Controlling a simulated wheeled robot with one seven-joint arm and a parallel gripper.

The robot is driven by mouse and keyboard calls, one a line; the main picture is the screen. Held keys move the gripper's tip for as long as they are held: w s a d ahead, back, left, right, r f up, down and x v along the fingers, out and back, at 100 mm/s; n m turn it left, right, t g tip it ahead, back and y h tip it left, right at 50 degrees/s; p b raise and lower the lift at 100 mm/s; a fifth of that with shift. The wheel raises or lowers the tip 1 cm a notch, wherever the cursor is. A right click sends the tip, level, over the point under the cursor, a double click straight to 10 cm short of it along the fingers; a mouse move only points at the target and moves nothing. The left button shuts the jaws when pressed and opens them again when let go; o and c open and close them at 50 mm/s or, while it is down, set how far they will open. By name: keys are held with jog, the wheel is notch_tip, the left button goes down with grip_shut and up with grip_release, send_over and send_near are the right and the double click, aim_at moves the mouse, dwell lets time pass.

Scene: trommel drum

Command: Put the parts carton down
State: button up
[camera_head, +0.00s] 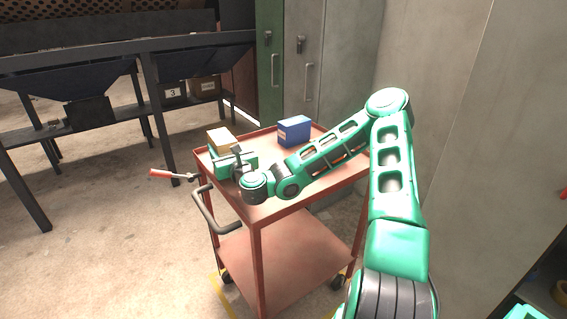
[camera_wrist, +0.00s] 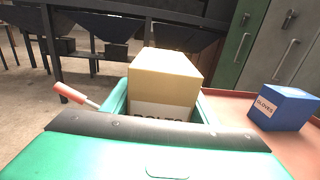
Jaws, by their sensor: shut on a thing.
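The parts carton (camera_head: 221,138) is a small tan box at the far left corner of the red cart. In the wrist view the carton (camera_wrist: 164,78) stands upright between my green fingers, with a white label partly hidden by my gripper's body. My gripper (camera_head: 231,160) is shut on the carton, over or at the cart's top (camera_head: 270,203). The carton's underside is hidden, so I cannot tell whether it touches the cart top.
A blue box labelled gloves (camera_head: 294,131) stands on the cart's back edge; it also shows in the wrist view (camera_wrist: 283,107). A red-handled lever (camera_head: 168,174) juts out left of the cart. Green and grey lockers (camera_head: 303,60) stand behind. The cart top's front is clear.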

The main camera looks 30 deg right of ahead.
jog(key=shift+s+d+r, duration=0.1)
jog(key=shift+s+r, duration=0.2)
jog(key=shift+r, duration=0.05)
jog(key=s+d+r+m+g+h, duration=0.1)
jog(key=s+d+r+m+h, duration=0.2)
jog(key=s+d+r+h, duration=0.4)
jog(key=shift+w+d+f+y, duration=0.35)
jog(key=shift+w+d+f, duration=0.35)
jog(key=shift+d+f, duration=1)
jog(key=shift+w+d+f+y, duration=0.4)
jog(key=shift+w+d+f, duration=0.6)
jog(key=shift+d, duration=1.25)
jog(key=shift+w+d+f+y, duration=0.35)
jog(key=shift+w+d+f, duration=0.1)
jog(key=shift+d+f, duration=1.35)
jog(key=shift+f, duration=0.25)
jog(key=shift+d+r, duration=0.2)
jog(key=shift+d, duration=0.25)
jog(key=shift+a+f, duration=0.15)
jog(key=shift+f, duration=0.9)
jog(key=shift+s+f, duration=0.1)
jog(key=shift+f, duration=0.05)
